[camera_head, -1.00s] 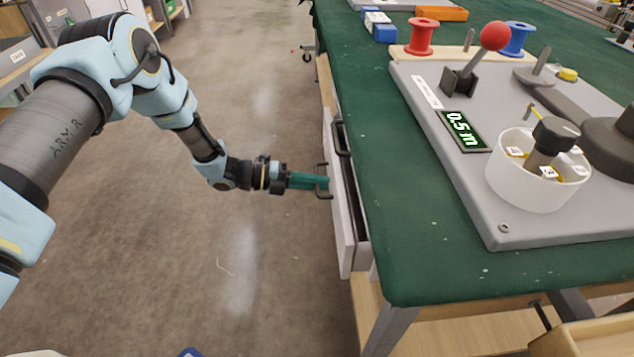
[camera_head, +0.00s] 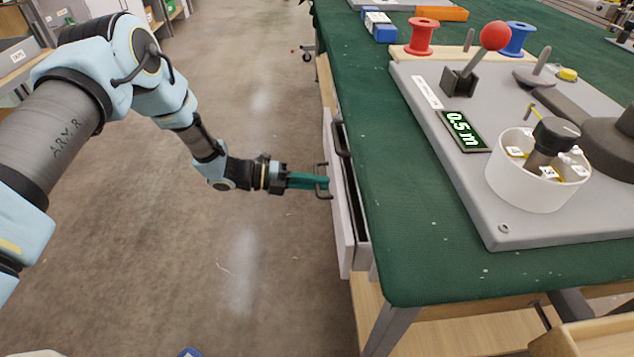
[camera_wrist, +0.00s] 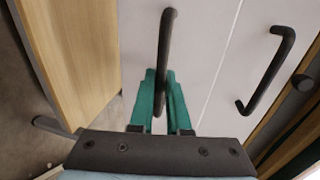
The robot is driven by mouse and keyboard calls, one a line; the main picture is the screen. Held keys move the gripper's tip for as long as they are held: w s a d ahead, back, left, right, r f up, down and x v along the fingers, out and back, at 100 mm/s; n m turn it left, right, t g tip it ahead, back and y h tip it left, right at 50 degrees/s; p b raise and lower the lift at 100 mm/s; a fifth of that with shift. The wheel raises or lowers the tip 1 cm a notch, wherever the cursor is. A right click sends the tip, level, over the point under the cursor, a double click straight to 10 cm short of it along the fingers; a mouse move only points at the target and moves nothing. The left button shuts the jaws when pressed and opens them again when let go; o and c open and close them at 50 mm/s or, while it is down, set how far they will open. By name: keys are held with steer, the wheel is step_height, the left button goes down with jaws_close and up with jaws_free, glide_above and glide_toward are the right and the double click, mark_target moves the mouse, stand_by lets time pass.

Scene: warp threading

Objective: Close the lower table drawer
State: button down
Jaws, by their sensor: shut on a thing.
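The lower table drawer (camera_head: 342,215) has a pale front and stands a little way out from under the green-topped table, with a dark gap behind its front. Its dark bar handle (camera_head: 319,180) lies between the teal fingers of my gripper (camera_head: 318,182). In the wrist view the handle (camera_wrist: 168,45) runs between the two fingers of my gripper (camera_wrist: 160,95), which are shut on it. A second dark handle (camera_head: 341,138) sits above, on the upper drawer; it also shows at the right in the wrist view (camera_wrist: 265,72).
The green table (camera_head: 420,270) fills the right side. On it stand a grey machine plate (camera_head: 430,130), a white cup (camera_head: 535,185), a red spool (camera_head: 421,37) and a blue spool (camera_head: 516,40). The floor (camera_head: 230,250) left of the drawer is clear.

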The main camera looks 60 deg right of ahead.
steer(key=shift+s+d+r, duration=0.1)
steer(key=shift+s+d, duration=0.6)
steer(key=shift+s, duration=0.2)
steer(key=shift+s+d, duration=0.65)
steer(key=shift+s, duration=0.25)
steer(key=c, duration=1.2)
jaws_free()
steer(key=shift+s, duration=0.1)
steer(key=shift+o, duration=0.2)
steer(key=v, duration=1.1)
